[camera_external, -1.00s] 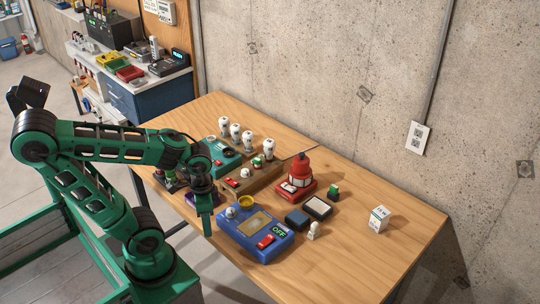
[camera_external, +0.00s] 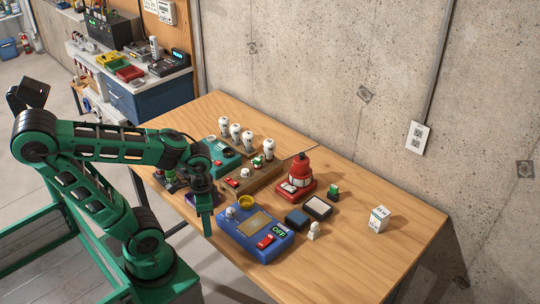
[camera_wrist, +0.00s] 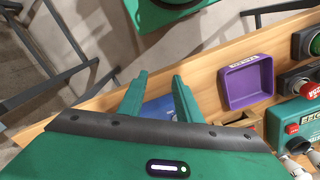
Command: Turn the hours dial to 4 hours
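The blue control box (camera_external: 255,237) lies at the near side of the table in the outside view. It carries a white round knob (camera_external: 232,211), a yellow ring (camera_external: 246,202), a tan panel, a red switch and a green "OFF" display. I cannot read which dial is the hours dial. My gripper (camera_external: 207,232) points down just left of the blue box, apart from the knob. In the wrist view my gripper (camera_wrist: 159,76) has its two fingers spread with nothing held; part of a blue surface (camera_wrist: 160,107) shows between and below them.
A purple tray (camera_wrist: 227,85) and a teal box (camera_wrist: 297,122) stand close by. Behind the blue box are a wooden block (camera_external: 262,181), several white bulbs and a red lantern (camera_external: 299,172). The table's right front is clear.

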